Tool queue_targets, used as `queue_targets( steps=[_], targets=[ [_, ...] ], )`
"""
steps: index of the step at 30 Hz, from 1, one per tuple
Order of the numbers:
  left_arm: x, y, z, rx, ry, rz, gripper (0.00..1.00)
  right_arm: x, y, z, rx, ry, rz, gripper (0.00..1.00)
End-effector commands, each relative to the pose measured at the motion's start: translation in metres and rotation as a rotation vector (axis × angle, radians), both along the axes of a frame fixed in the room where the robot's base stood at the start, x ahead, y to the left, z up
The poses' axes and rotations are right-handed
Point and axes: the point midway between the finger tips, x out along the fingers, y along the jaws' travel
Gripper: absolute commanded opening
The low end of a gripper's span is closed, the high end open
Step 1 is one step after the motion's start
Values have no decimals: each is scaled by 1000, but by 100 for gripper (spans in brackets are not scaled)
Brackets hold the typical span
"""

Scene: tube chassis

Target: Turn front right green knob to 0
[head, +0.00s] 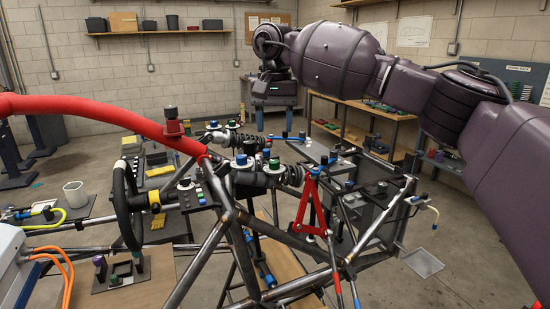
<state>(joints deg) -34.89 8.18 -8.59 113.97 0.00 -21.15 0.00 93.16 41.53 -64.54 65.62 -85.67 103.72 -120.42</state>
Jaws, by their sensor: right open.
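The tube chassis (232,212) fills the middle of the head view and carries several coloured knobs. A green knob (274,163) sits at the right end of the nearer spring damper. My right gripper (274,116) hangs from the purple arm, behind and above the nearer knobs in the picture. It is open, with nothing seen between its fingers. My left gripper is out of view.
A red curved tube (110,112) crosses the left side. A red triangular arm (312,212) stands right of the knobs. A black steering wheel (125,205) is at the left. A wooden bench (355,112) stands behind. Open floor lies at the lower right.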

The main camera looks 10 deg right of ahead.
Motion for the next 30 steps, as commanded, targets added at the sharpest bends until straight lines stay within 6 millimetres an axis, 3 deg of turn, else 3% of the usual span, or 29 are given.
queue_targets(
  steps=[9, 15, 28, 30],
  targets=[
    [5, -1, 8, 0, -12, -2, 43, -1, 0, -55, 0, 2, 0, 53],
    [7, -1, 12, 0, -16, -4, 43, 0, 0, -77, 0, 1, -1, 53],
    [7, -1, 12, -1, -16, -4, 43, 0, 0, -87, 1, 0, -1, 53],
    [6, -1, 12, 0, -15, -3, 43, 0, 0, -86, 1, 0, -1, 45]
  ],
)
